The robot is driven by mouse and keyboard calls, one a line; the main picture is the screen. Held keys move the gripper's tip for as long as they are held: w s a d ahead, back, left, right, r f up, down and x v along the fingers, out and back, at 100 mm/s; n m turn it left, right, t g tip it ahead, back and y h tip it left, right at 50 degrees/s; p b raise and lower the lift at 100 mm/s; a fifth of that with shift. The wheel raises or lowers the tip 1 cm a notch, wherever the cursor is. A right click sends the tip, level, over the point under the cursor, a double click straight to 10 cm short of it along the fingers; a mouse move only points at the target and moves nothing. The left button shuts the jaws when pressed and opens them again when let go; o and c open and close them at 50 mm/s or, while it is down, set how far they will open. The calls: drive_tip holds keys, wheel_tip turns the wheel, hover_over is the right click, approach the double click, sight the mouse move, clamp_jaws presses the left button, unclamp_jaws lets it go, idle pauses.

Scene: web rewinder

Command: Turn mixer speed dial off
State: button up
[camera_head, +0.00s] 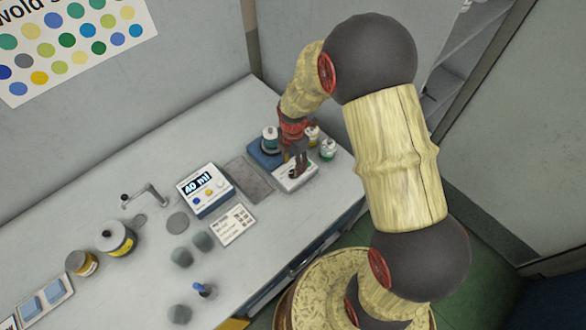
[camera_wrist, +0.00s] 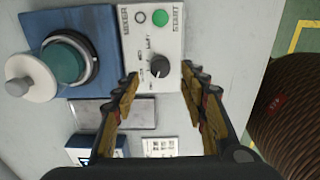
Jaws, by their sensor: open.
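The mixer speed dial (camera_wrist: 160,66) is a dark round knob on the mixer's white control panel (camera_wrist: 170,44), in the wrist view. Small marks and lettering ring the dial; its exact setting is too small to read. My gripper (camera_wrist: 162,76) is open, with one finger on each side of the dial in the picture. I cannot tell whether the fingers touch it. In the head view my gripper (camera_head: 298,163) is over the white panel (camera_head: 297,180), hiding the dial.
A grey mat (camera_head: 247,180), a "40 ml" display unit (camera_head: 206,190) and a printed card (camera_head: 232,224) lie to the left.

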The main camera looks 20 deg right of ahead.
sight(293, 173)
wheel_tip(293, 173, up, 8)
drive_tip(key=shift+f, duration=0.15)
idle(0.6)
drive_tip(key=s+r+m+t+b, duration=0.3)
drive_tip(key=s+r+m+t, duration=0.2)
drive_tip(key=s+r+m, duration=1.6)
drive_tip(key=shift+s+r+m+t, duration=0.25)
drive_tip(key=shift+r+m+t, duration=0.05)
drive_tip(key=shift+r+m, duration=0.6)
